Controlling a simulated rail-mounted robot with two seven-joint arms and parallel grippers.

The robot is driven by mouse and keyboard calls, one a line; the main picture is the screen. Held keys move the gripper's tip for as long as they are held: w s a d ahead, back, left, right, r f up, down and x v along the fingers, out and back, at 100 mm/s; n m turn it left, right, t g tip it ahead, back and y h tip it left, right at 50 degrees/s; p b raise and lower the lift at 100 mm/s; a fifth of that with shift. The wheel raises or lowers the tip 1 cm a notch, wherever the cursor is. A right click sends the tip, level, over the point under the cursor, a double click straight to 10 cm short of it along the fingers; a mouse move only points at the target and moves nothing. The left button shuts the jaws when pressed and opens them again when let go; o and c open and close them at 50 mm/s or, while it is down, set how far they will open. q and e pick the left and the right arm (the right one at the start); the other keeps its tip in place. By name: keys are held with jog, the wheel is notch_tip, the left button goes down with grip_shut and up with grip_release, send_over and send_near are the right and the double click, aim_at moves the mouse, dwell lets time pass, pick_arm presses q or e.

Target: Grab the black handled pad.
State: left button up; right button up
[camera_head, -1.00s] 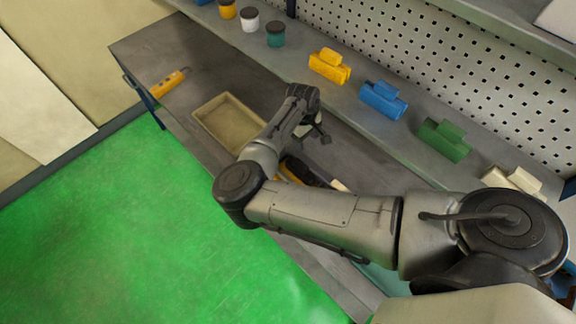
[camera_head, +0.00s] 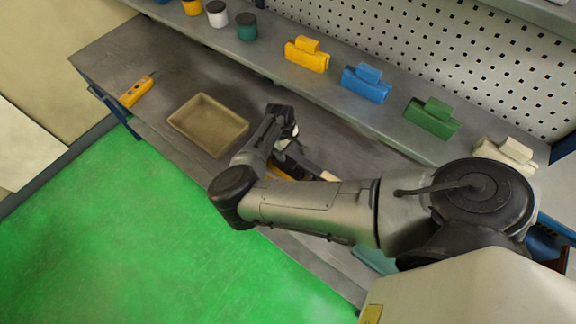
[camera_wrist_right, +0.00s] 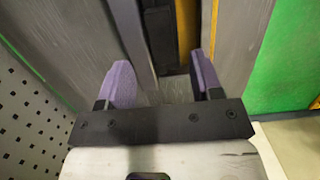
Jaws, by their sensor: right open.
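My right gripper (camera_head: 287,141) is low over the workbench, partly hidden by its own wrist. In the right wrist view its two purple-grey fingers (camera_wrist_right: 163,80) are apart with nothing gripped between them. A long black item (camera_wrist_right: 160,35), seemingly the black handled pad, lies just beyond the fingertips, roughly in line with the gap. A yellow strip (camera_wrist_right: 187,25) runs along its right side. In the head view a dark item (camera_head: 302,160) shows beside the gripper, partly covered by my arm. Whether the fingers touch it I cannot tell. My left gripper is not in view.
A tan tray (camera_head: 207,98) lies left of the gripper on the grey bench (camera_head: 150,55). A yellow tool (camera_head: 137,91) lies at the far left. The shelf behind holds yellow (camera_head: 307,56), blue (camera_head: 366,84), green (camera_head: 432,119) and cream (camera_head: 505,153) blocks and several jars.

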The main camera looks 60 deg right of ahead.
aim_at(288, 159)
jog(key=shift+s+a+f+p, duration=0.1)
jog(key=shift+s+f+p, duration=0.15)
jog(key=shift+f, duration=1.05)
jog(key=shift+s+a+f+p, duration=0.1)
jog(key=shift+s+f, duration=0.1)
jog(key=shift+f, duration=1.05)
grip_shut()
